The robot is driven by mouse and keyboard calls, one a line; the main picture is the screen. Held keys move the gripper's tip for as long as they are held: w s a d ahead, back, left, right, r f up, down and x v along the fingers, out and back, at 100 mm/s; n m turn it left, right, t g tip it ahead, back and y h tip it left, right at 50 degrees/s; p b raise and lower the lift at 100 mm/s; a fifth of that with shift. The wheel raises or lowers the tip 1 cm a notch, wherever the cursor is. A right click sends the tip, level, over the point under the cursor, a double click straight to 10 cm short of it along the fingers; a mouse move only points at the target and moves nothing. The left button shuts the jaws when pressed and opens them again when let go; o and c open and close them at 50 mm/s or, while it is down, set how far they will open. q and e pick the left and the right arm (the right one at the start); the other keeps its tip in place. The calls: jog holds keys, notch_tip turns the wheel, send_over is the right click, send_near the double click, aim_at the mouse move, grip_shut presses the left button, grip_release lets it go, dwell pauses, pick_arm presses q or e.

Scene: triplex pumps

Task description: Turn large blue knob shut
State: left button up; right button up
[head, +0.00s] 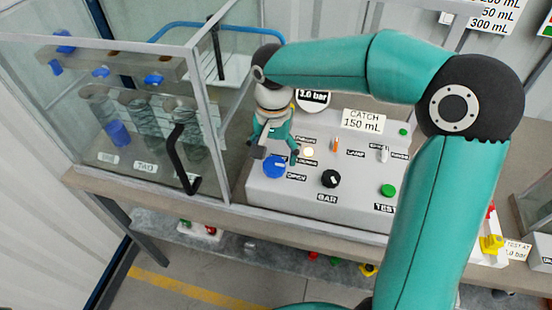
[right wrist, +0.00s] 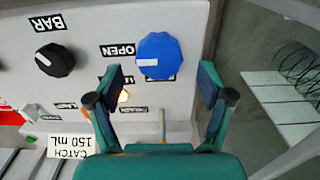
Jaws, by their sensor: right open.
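The large blue knob (head: 275,168) sits on the left part of the sloped grey panel (head: 345,212). In the right wrist view the knob (right wrist: 158,52) shows a white pointer mark beside the OPEN label (right wrist: 118,51). My right gripper (head: 276,156) is over the panel at the knob. In the right wrist view its two fingers (right wrist: 161,82) are spread wide, one to each side of and below the knob, with nothing between them. They appear apart from the knob. My left gripper is not in view.
A black knob (head: 330,178) and a green button (head: 388,190) are right of the knob. Small switches and a lit lamp (head: 308,152) sit behind. A glass case (head: 212,100) with a black handle (head: 182,160) stands close on the left.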

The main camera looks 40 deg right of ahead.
aim_at(274, 167)
jog(key=shift+f, duration=1.4)
jog(key=shift+c, duration=0.2)
jog(key=c, duration=1.1)
jog(key=shift+d, duration=0.2)
jog(key=shift+a, duration=0.1)
